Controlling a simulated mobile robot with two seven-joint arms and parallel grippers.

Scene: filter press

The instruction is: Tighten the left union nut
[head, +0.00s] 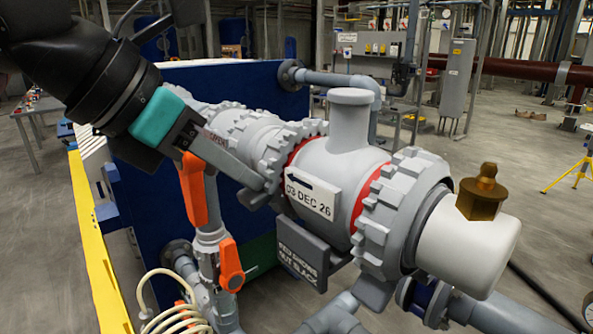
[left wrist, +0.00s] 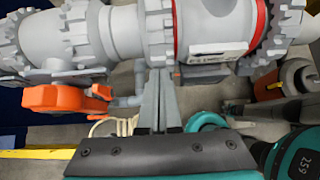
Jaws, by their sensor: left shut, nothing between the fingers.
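The left union nut (head: 289,150) is a grey toothed ring on the grey pipe, left of the valve body (head: 347,140). A red band (head: 301,148) shows beside it. The nut also shows in the left wrist view (left wrist: 156,32). The right union nut (head: 396,208) has a red band (head: 369,192) too. My left gripper (head: 262,187) is shut and empty, its fingertips at the near lower side of the left nut. In the left wrist view the fingers (left wrist: 156,78) point up at the nut's lower edge. I cannot tell whether they touch it.
A date tag (head: 311,195) and a dark sign reading "red shows nut slack" (head: 302,252) hang close to the nut. Orange valve handles (head: 193,187) and a coiled cream hose (head: 172,316) are below left. A brass fitting (head: 481,195) tops the white right end.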

